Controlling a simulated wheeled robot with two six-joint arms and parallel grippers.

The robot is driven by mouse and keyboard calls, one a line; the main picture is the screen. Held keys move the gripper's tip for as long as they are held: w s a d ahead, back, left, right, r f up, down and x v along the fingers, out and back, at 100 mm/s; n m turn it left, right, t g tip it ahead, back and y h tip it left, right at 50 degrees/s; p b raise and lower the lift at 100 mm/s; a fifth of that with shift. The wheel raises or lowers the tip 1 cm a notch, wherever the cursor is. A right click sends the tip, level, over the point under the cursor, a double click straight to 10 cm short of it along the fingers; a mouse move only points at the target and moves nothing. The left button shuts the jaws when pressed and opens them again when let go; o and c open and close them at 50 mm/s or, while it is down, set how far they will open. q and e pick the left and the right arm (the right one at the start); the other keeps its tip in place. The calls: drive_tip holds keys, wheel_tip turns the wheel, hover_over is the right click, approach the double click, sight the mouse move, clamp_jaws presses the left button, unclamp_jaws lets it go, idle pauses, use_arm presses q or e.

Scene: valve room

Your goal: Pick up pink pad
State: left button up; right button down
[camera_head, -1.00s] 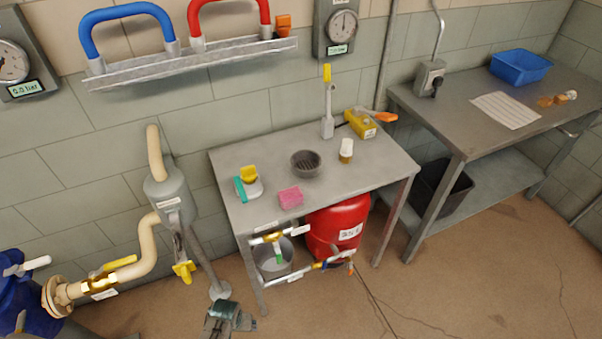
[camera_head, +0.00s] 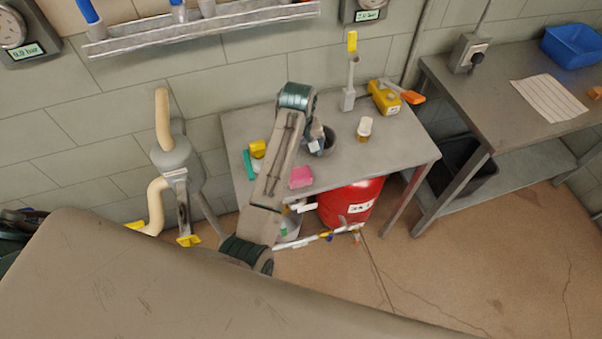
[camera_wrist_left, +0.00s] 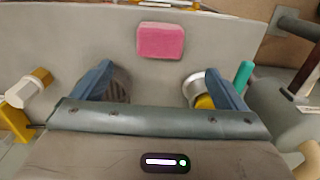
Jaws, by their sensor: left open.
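The pink pad (camera_head: 300,177) lies flat near the front edge of the grey metal table (camera_head: 390,158). It also shows in the left wrist view (camera_wrist_left: 160,41), just beyond and between the fingertips. My left gripper (camera_head: 319,144) is above the table near the dark bowl, behind the pad in the head view. In the left wrist view its blue fingers (camera_wrist_left: 165,80) are spread wide with nothing between them. It is apart from the pad. My right gripper is not in view.
The dark bowl (camera_head: 331,140), a white-capped bottle (camera_head: 364,128) and a yellow box (camera_head: 383,97) stand on the table. A yellow block (camera_head: 258,149) and a teal item (camera_head: 249,164) lie left of the pad. A red tank (camera_head: 352,203) is below.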

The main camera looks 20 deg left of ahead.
use_arm(q)
drive_tip(key=p, duration=0.2)
hover_over(300, 174)
drive_tip(key=f, duration=0.5)
drive_tip(key=shift+w+a, duration=0.25)
drive_tip(key=f, duration=0.1)
drive_tip(key=f+p, duration=0.2)
drive_tip(key=f, duration=0.1)
drive_tip(key=shift+s+d+f, duration=0.1)
drive_tip(key=shift+s+d, duration=0.15)
drive_tip(key=shift+f, duration=0.7)
drive_tip(key=shift+c, duration=0.4)
drive_tip(key=c, duration=1)
